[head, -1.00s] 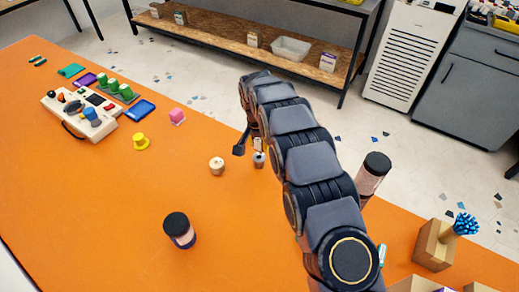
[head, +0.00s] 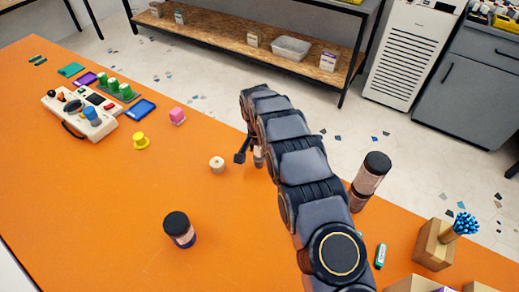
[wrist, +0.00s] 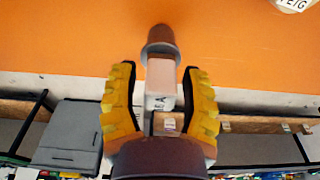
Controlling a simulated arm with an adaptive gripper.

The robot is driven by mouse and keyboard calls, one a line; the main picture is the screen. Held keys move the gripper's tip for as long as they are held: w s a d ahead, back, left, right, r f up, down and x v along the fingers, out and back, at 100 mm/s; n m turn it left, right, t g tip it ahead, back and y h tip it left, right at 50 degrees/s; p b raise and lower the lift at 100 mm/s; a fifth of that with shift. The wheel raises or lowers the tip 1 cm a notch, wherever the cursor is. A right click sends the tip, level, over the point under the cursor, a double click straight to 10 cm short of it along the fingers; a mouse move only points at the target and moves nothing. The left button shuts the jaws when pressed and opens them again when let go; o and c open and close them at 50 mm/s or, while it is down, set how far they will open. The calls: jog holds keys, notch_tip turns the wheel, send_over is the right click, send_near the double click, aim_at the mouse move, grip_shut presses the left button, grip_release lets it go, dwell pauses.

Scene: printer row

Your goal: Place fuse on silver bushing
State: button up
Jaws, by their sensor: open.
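The fuse is a pale pink block with dark lettering (wrist: 160,80) in the wrist view. It stands between my gripper's fingers, its far end against the silver bushing (wrist: 160,38), which looks grey-brown and round. The two appear to touch and line up. My gripper (wrist: 160,92) has two yellow-padded fingers, spread open, with a gap visible on each side of the fuse. In the head view, one dark fingertip shows left of the fuse (head: 258,153). My arm hides the other finger, and the bushing is mostly hidden there.
A pale round spool (head: 217,164) stands just left of my gripper. A dark-lidded jar (head: 180,230) stands nearer, and stacked jars (head: 370,180) stand right of my arm.

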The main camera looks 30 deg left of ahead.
jog(key=shift+r, duration=0.15)
notch_tip(320, 180, up, 12)
jog(key=s, duration=0.1)
jog(key=shift+s, duration=0.4)
jog(key=s+d+r, duration=0.2)
jog(key=d+r, duration=0.2)
jog(key=d, duration=0.4)
jog(key=s+d+r+g+h, duration=0.1)
jog(key=d+r, duration=0.3)
jog(key=d, duration=0.5)
jog(key=s+d+r, duration=0.2)
jog(key=d+r, duration=0.2)
jog(key=d, duration=0.4)
jog(key=s+d, duration=0.4)
jog(key=s, duration=0.4)
jog(key=s+d+r+g, duration=0.1)
jog(key=s+d, duration=0.4)
jog(key=s, duration=0.2)
jog(key=s+d+g+y, duration=0.1)
jog(key=s+d, duration=0.4)
jog(key=s, duration=0.3)
jog(key=shift+s+r, duration=0.15)
jog(key=shift+s, duration=0.2)
